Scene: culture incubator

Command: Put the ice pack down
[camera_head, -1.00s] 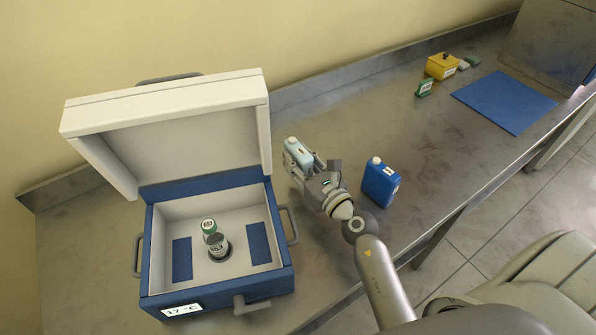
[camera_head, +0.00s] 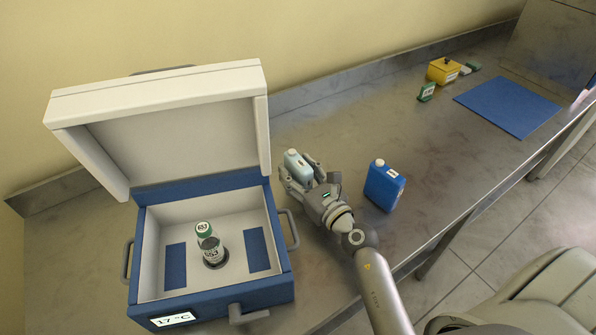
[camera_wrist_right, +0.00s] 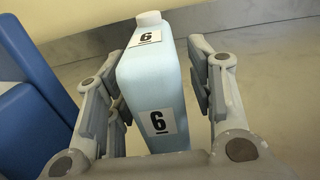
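The ice pack is a light blue flask with a white cap and labels reading 6 (camera_wrist_right: 152,85). It also shows in the head view (camera_head: 298,166), just right of the open incubator box. My left gripper is not in view.
The incubator box (camera_head: 282,272) stands open, with two green-and-white vials (camera_head: 207,240) inside and a 17 °C display. A darker blue flask (camera_head: 384,186) stands right of my gripper. A blue mat (camera_head: 508,106), a yellow box (camera_head: 443,71) and small green boxes (camera_head: 427,92) are further back.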

